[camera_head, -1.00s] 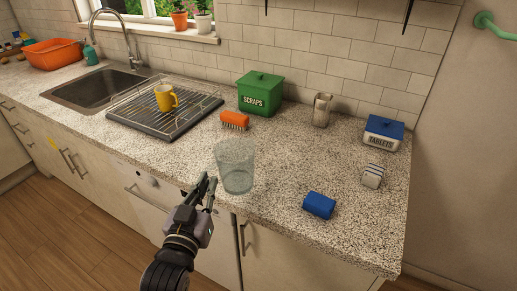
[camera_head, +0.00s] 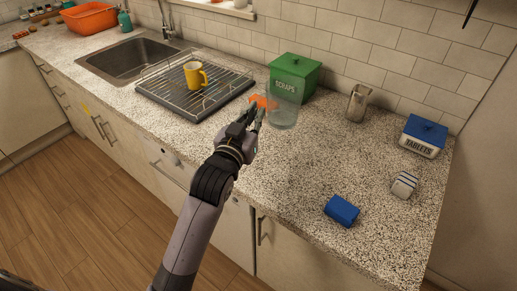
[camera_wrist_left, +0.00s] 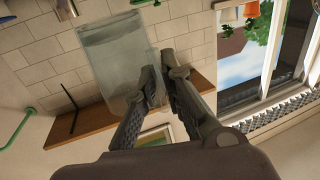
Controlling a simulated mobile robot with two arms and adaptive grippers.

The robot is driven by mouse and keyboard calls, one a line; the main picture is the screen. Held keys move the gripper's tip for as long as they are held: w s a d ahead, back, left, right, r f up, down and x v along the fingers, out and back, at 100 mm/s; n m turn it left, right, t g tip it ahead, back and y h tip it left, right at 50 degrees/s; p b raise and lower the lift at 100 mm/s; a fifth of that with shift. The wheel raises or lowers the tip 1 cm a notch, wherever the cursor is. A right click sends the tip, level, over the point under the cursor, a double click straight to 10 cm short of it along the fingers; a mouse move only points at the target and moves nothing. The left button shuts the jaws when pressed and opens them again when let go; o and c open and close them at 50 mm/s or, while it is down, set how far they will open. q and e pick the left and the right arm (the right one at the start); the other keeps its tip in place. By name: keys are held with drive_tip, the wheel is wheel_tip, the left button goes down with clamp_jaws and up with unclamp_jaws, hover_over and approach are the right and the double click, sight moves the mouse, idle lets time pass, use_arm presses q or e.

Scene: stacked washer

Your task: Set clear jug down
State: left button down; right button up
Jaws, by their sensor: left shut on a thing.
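The clear jug (camera_head: 284,110) is see-through and upright in the head view, in front of the green scraps tin (camera_head: 294,70). My left gripper (camera_head: 253,116) is shut on the jug's left side. The jug also shows in the left wrist view (camera_wrist_left: 112,52), with the finger ends of my left gripper (camera_wrist_left: 158,78) against it. I cannot tell whether the jug's base touches the speckled counter (camera_head: 310,165). My right gripper is out of view.
The orange brush (camera_head: 262,102) is partly hidden behind the jug and gripper. A wire rack (camera_head: 215,93) with a yellow mug (camera_head: 195,75) stands left. A metal cup (camera_head: 357,102), tablets tin (camera_head: 423,136), striped block (camera_head: 404,185) and blue item (camera_head: 341,210) stand right. The middle counter is clear.

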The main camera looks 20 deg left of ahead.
use_arm(q)
drive_tip(key=shift+f, duration=5.9)
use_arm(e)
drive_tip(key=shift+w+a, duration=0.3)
use_arm(q)
drive_tip(key=shift+f, duration=0.15)
drive_tip(key=c, duration=1.7)
unclamp_jaws()
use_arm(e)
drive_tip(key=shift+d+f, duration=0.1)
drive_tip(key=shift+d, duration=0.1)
